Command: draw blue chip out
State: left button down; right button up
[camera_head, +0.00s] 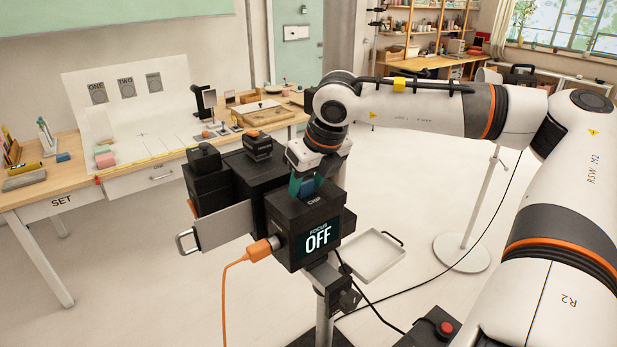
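A black camera-like box (308,228) with a screen reading "FOCUS OFF" stands on a support in the middle. My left gripper is not in view.
An orange cable (235,265) plugs into the box's side, and a grey plate with a handle (222,226) sticks out left. A white tray (368,256) is at its right. A workbench (60,182) stands behind left. Open floor lies around.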

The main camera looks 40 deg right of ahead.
jog(key=c, duration=0.9)
jog(key=shift+r+b, duration=0.15)
jog(key=shift+b, duration=0.15)
jog(key=shift+r, duration=0.35)
dwell(0.5)
jog(key=shift+r, duration=0.15)
dwell(0.4)
jog(key=shift+r, duration=0.8)
jog(key=shift+r+p, duration=0.65)
jog(key=shift+r, duration=0.6)
